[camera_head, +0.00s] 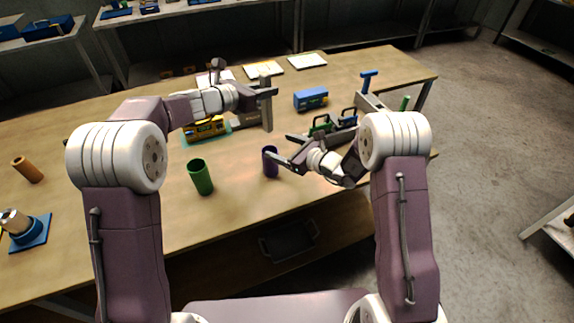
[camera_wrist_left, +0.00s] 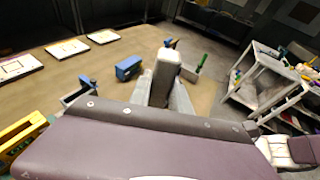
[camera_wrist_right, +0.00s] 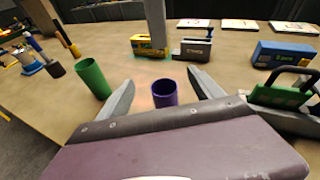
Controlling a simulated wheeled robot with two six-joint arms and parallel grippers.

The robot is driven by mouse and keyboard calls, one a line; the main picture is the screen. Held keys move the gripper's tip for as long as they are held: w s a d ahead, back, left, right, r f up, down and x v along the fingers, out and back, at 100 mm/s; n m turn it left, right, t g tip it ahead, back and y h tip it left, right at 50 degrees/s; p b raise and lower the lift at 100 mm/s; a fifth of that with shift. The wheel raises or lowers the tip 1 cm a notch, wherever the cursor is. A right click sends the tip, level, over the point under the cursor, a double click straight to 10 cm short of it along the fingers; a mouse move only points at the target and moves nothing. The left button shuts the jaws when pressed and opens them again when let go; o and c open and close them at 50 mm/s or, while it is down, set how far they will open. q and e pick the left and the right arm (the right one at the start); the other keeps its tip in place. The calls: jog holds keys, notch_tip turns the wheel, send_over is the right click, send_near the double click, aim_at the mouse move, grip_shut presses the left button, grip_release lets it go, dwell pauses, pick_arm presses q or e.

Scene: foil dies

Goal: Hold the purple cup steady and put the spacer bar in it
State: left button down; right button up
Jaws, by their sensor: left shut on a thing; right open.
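The purple cup (camera_head: 270,162) stands upright on the table near its front edge. In the right wrist view the purple cup (camera_wrist_right: 165,94) shows its open mouth. My right gripper (camera_head: 279,147) is open, with one finger on each side of the cup; I cannot tell whether either touches it. My left gripper (camera_head: 267,92) is shut on the grey spacer bar (camera_head: 267,117) and holds it upright above the table, behind the cup. The spacer bar (camera_wrist_left: 166,68) also shows in the left wrist view. Its lower part (camera_wrist_right: 155,22) hangs at the top of the right wrist view.
A green cup (camera_head: 200,178) stands left of the purple cup. A yellow box (camera_head: 205,128) lies behind it. A brown cylinder (camera_head: 27,170) is far left.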

jog(key=m, duration=0.1)
send_near(265, 158)
jog(key=w+f, duration=0.3)
jog(key=shift+d+r+g+h, duration=0.1)
jog(key=shift+d+g+h, duration=0.2)
jog(key=shift+d+h, duration=0.1)
jog(key=x, duration=1.2)
